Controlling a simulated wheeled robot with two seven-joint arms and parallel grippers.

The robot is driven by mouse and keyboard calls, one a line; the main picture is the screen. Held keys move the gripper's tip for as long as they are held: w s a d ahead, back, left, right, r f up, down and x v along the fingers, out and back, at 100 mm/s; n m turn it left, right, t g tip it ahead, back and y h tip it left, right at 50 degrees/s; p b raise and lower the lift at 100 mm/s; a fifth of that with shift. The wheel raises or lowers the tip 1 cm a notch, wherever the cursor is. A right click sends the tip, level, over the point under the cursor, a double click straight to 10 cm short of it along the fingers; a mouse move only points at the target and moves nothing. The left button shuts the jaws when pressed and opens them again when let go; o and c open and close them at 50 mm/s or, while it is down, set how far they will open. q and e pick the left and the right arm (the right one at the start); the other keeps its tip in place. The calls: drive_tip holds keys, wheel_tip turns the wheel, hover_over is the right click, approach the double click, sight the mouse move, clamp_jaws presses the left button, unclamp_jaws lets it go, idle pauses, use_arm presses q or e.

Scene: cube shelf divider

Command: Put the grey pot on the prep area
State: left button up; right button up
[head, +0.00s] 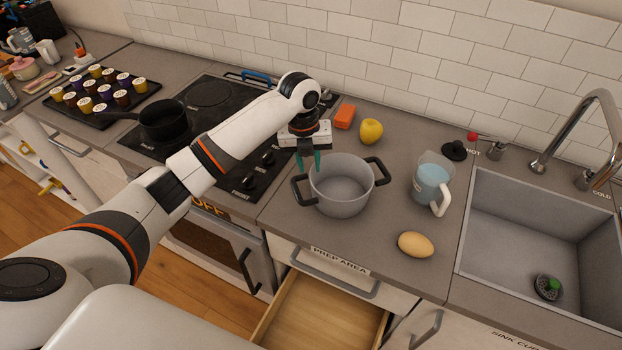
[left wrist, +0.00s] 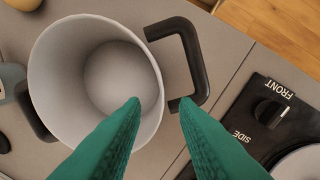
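The grey pot (head: 343,196) stands upright and empty on the counter section (head: 375,240) above the "PREP AREA" label (head: 340,261). It has two black side handles. My left gripper (head: 308,162) is open and empty above the pot's back left rim, near the left handle (head: 300,190). In the left wrist view the pot (left wrist: 70,110) lies beneath the two green fingertips (left wrist: 161,101), with its handle (left wrist: 195,60) just beyond them. I cannot tell whether a finger touches the pot. My right gripper is not in view.
A jug of blue liquid (head: 432,184) and a potato-like item (head: 415,244) stand right of the pot. A yellow apple (head: 371,131) and an orange block (head: 345,116) lie behind. The cooktop (head: 215,125) with a black pan (head: 162,118) is left, the sink (head: 530,240) right. A drawer (head: 315,318) is open below.

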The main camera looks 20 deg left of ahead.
use_arm(q)
drive_tip(key=shift+a+r, duration=0.1)
drive_tip(key=shift+r, duration=1.45)
